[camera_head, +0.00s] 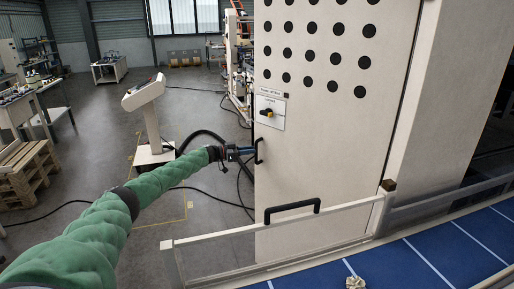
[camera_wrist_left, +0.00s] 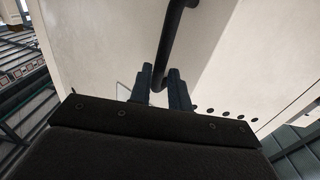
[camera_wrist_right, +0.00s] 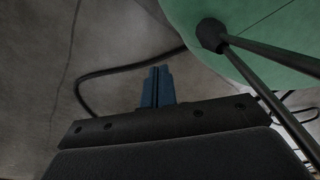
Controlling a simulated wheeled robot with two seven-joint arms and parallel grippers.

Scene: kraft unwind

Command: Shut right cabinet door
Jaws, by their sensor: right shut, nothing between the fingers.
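A tall cream cabinet door panel (camera_head: 335,150) with black round holes stands in front of me in the head view. A small black upright handle (camera_head: 261,149) is on its left edge; it shows as a dark curved bar (camera_wrist_left: 172,45) in the left wrist view. My left gripper (camera_head: 250,152) reaches this handle, its blue fingers (camera_wrist_left: 160,86) on either side of the bar and close to it. How far the door stands open is unclear. My right gripper (camera_wrist_right: 157,86) is shut and empty over grey floor in the right wrist view, outside the head view.
A low pale rail (camera_head: 225,238) with a black horizontal handle (camera_head: 292,208) crosses in front of the panel, beside a blue surface (camera_head: 425,255). A console on a post (camera_head: 147,115) stands left beyond my arm. Cables lie on open floor.

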